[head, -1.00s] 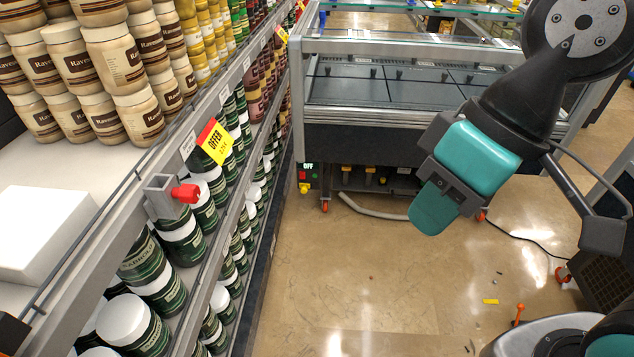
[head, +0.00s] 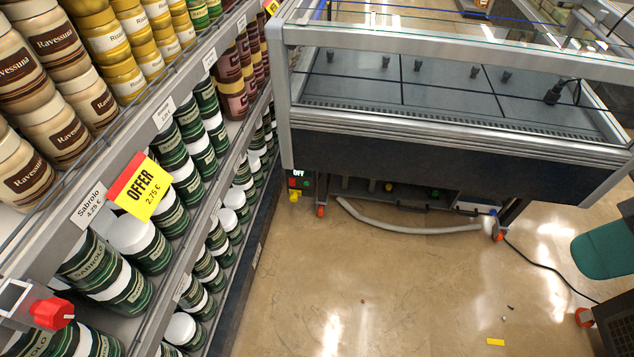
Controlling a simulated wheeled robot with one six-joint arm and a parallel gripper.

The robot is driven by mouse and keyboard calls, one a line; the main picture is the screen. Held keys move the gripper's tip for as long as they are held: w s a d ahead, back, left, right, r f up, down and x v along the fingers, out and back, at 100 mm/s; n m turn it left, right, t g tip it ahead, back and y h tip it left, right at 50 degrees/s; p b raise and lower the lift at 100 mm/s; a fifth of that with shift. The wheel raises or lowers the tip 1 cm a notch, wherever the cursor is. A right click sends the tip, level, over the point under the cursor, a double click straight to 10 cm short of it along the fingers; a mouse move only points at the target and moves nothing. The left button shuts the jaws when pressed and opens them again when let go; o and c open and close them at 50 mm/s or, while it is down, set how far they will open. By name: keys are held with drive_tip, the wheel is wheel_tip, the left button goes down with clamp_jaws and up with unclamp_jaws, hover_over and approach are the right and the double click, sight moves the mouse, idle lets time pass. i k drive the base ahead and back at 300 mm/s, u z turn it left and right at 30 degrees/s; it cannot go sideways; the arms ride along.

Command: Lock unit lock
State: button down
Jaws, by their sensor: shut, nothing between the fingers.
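A grey display unit (head: 455,145) with a glass top stands on casters ahead of me. Its left caster (head: 320,211) and right front caster (head: 497,237) have orange-red parts. A small box reading OFF (head: 299,183), with red, green and yellow parts, sits at its lower left. A red knob (head: 52,313) on a grey bracket is fixed to the shelf edge at the lower left. I cannot tell which part is the unit lock.
Shelves of jars (head: 140,235) line the left side, with a yellow OFFER tag (head: 140,188) sticking out. A grey hose (head: 400,228) lies under the unit's front, and a black cable (head: 545,265) runs right. The floor (head: 370,290) between is mostly clear.

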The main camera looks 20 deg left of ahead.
sight(293, 197)
drive_tip(key=i, duration=0.7)
drive_tip(key=u, duration=0.95)
drive_tip(key=i, duration=0.7)
drive_tip(key=u, duration=0.7)
